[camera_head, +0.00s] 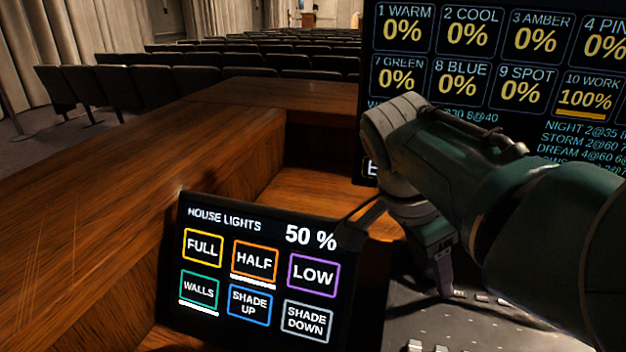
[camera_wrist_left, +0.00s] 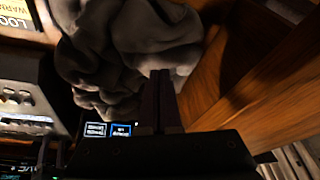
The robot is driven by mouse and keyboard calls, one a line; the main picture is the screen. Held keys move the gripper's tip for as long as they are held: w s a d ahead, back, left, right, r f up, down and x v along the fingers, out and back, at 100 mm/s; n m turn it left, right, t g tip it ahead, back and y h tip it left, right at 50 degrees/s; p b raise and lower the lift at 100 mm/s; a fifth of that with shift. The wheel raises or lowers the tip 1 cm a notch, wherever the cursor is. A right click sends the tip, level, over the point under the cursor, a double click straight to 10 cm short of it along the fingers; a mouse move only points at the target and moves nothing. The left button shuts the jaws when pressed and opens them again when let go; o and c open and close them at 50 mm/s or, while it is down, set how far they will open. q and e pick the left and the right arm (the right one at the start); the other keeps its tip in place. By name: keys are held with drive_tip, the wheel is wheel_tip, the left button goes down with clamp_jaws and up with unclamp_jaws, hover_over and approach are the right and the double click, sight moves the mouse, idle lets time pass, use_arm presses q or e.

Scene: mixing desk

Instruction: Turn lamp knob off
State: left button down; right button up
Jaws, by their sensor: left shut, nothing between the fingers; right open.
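No lamp knob can be clearly made out in either view. A thin dark stalk (camera_head: 362,207) shows beside my right wrist, near the touch panel's upper right corner; I cannot tell if it belongs to a lamp. My right gripper (camera_head: 443,274) is open and points down over the mixing desk (camera_head: 455,325), with one purple-tinted finger showing and the other hidden. My left gripper (camera_wrist_left: 160,100) shows only in the left wrist view, with its dark fingers together and empty, in front of a crumpled grey cloth (camera_wrist_left: 125,45).
A house lights touch panel (camera_head: 262,267) reads 50 %. A large lighting screen (camera_head: 490,75) stands behind my right arm. Wooden desk surfaces (camera_head: 110,205) lie at the left, mostly clear. Rows of seats (camera_head: 170,80) stand beyond. Wood (camera_wrist_left: 235,85) also flanks my left gripper.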

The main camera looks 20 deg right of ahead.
drive_tip(key=shift+c, duration=0.3)
clamp_jaws()
use_arm(q)
drive_tip(key=shift+r, duration=0.15)
